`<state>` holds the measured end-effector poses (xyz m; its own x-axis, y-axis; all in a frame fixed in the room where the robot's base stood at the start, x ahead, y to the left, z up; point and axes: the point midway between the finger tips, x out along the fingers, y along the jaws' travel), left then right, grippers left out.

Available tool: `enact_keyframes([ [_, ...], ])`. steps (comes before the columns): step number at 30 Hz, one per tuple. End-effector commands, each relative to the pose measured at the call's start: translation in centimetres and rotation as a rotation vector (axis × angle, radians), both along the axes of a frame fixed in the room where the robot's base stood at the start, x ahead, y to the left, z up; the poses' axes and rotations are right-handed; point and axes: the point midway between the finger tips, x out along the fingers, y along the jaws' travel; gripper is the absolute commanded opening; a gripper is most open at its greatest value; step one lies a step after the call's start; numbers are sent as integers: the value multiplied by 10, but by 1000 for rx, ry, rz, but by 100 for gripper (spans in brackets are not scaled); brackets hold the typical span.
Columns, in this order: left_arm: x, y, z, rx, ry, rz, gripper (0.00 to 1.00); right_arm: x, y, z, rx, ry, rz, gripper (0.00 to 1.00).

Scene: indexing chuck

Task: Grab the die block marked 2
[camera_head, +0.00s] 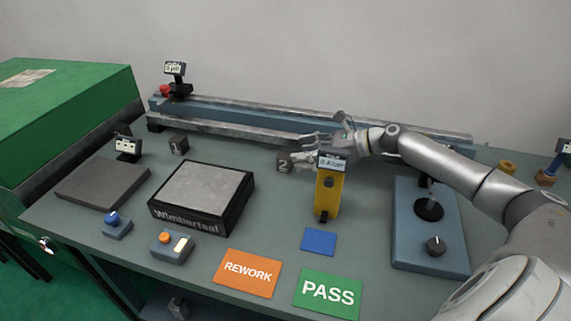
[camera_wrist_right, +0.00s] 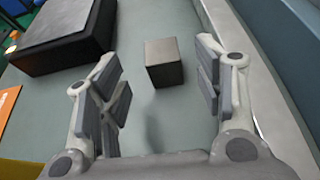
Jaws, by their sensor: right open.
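The die block marked 2 (camera_head: 284,162) is a small dark cube on the grey-green bench, right of the black-sided plate. My right gripper (camera_head: 304,147) is just right of the block in the head view, with its fingers pointing left towards it. In the right wrist view the block (camera_wrist_right: 164,62) stands between and a little beyond the open fingers (camera_wrist_right: 160,85), apart from both. The gripper is open and empty. A second dark die block (camera_head: 178,144) stands farther left; its mark is too small to read surely. My left gripper is not in view.
A yellow stand with a display (camera_head: 328,195) is close below my right gripper. A long rail (camera_head: 250,121) runs along the back. The black-sided plate (camera_head: 153,215) lies left of the block. A blue panel with knobs (camera_head: 405,235) is at right. REWORK (camera_head: 247,273) and PASS (camera_head: 327,294) mats lie in front.

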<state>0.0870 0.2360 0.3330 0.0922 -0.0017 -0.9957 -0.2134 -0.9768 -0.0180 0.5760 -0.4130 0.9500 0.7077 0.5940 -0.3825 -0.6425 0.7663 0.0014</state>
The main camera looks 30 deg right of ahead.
Motion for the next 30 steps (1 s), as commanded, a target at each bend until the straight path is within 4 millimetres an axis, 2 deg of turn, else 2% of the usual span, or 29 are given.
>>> enact_keyframes([
  [8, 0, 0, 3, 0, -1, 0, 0, 10, 8, -4, 1, -2, 1, 61],
  [21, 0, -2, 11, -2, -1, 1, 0, 43, 33, -22, 1, -2, 1, 61],
  [30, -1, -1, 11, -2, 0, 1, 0, 45, 35, -24, -1, 0, 1, 61],
])
